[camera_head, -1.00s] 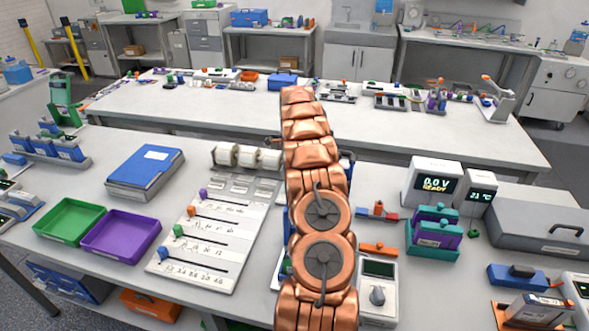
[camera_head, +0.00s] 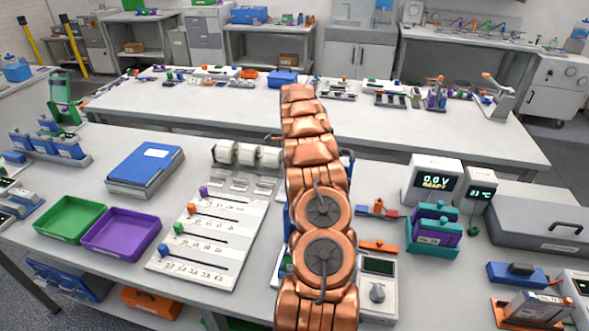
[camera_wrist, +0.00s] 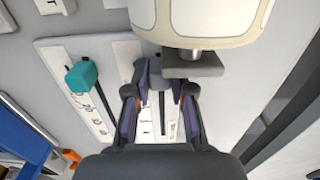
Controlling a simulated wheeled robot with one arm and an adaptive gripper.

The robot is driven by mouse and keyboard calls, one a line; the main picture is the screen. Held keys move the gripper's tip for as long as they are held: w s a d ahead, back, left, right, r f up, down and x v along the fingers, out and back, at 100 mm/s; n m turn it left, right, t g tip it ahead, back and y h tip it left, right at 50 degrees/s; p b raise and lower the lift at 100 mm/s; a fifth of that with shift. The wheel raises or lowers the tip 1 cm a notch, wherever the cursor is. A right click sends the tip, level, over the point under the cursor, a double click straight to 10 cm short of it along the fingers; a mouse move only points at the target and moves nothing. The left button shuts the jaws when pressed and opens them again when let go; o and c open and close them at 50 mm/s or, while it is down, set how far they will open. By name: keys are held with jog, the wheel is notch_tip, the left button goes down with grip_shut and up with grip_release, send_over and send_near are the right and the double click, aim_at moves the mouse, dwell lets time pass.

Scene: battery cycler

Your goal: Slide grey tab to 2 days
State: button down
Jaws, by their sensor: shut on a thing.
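In the wrist view, my gripper (camera_wrist: 160,85) is over a pale panel (camera_wrist: 60,52) with dark slots and handwritten-looking marks. Its fingers are closed in over one slot (camera_wrist: 163,118). The small grey tab between the fingertips is mostly hidden by them. A teal tab (camera_wrist: 82,77) sits in the neighbouring slot to the left, apart from the fingers. The head view does not show the fingers; my copper arm covers that area. The marks are too small to read, so I cannot tell where 2 days is.
A cream rounded body (camera_wrist: 200,18) with a dark grey block (camera_wrist: 193,66) stands close beyond my fingertips. In the head view, a slider board (camera_head: 215,235) with coloured tabs lies left of my arm. Purple (camera_head: 122,234) and green (camera_head: 70,219) trays lie farther left.

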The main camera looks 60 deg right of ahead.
jog(key=shift+f, duration=0.1)
jog(key=shift+s+d+b, duration=0.3)
jog(key=shift+s+b, duration=0.1)
jog(key=shift+b, duration=0.6)
jog(key=s+b, duration=0.2)
jog(key=shift+s+d+b, duration=0.1)
jog(key=shift+d+b, duration=0.3)
jog(key=shift+s+d+r+b, duration=0.1)
jog(key=shift+s+d+b, duration=0.15)
jog(key=shift+s, duration=0.35)
jog(key=shift+s+d+r+b, duration=0.1)
jog(key=shift+s+d+b, duration=0.1)
jog(key=shift+s+b, duration=0.35)
jog(key=shift+s+d+r+b, duration=0.1)
jog(key=shift+s+d+b, duration=0.1)
jog(key=shift+s, duration=0.5)
jog(key=c, duration=1)
grip_release()
jog(key=shift+a+f, duration=0.1)
jog(key=shift+f, duration=0.05)
